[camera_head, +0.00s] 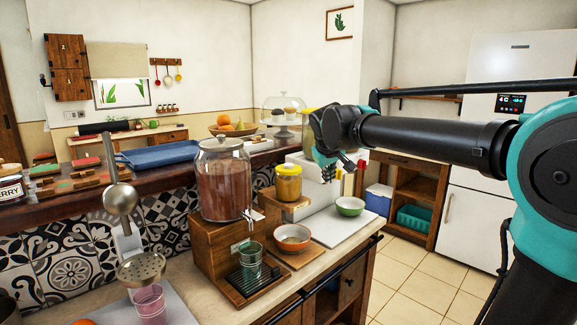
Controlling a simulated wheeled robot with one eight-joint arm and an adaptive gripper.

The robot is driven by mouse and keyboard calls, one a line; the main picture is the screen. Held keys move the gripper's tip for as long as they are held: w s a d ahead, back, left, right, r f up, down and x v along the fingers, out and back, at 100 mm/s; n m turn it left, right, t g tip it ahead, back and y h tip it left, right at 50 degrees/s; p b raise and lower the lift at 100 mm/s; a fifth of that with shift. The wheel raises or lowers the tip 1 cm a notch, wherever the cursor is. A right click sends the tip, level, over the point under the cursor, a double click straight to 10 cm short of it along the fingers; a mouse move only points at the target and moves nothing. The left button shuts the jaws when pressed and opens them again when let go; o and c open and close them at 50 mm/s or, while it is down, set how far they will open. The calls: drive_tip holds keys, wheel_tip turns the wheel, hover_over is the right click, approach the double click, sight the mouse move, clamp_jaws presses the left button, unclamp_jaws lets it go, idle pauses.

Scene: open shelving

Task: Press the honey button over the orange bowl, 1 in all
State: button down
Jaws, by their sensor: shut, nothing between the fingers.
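A jar of yellow honey-like contents (288,183) sits on a wooden dispenser block on the counter. An orange bowl (292,238) stands below it on a small wooden board. The honey button cannot be made out in this view. My gripper (347,163) is shut and empty, raised at the end of my arm, to the right of the jar and above the green bowl (350,206). It is apart from the orange bowl. Its fingers are small and partly hard to make out against the white dispenser (318,190).
A large glass jar of brown contents (222,180) stands on a wooden dispenser (215,245) left of the honey jar. A green-tinted glass (250,260) stands at its front.

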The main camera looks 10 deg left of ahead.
sight(288, 165)
drive_tip(key=w+a+r+n+t+y, duration=0.1)
drive_tip(key=w+a+r+n, duration=0.1)
drive_tip(key=a+r, duration=1.1)
wheel_tip(288, 165, up, 3)
drive_tip(key=shift+f+n+t, duration=0.2)
drive_tip(key=shift+n+t, duration=0.2)
drive_tip(key=shift+n, duration=0.2)
drive_tip(key=shift+a+f, duration=0.1)
drive_tip(key=shift+f, duration=0.05)
drive_tip(key=shift+f, duration=4.3)
drive_tip(key=shift+f, duration=0.15)
drive_tip(key=shift+f, duration=0.25)
drive_tip(key=shift+f, duration=0.65)
drive_tip(key=shift+r, duration=1.05)
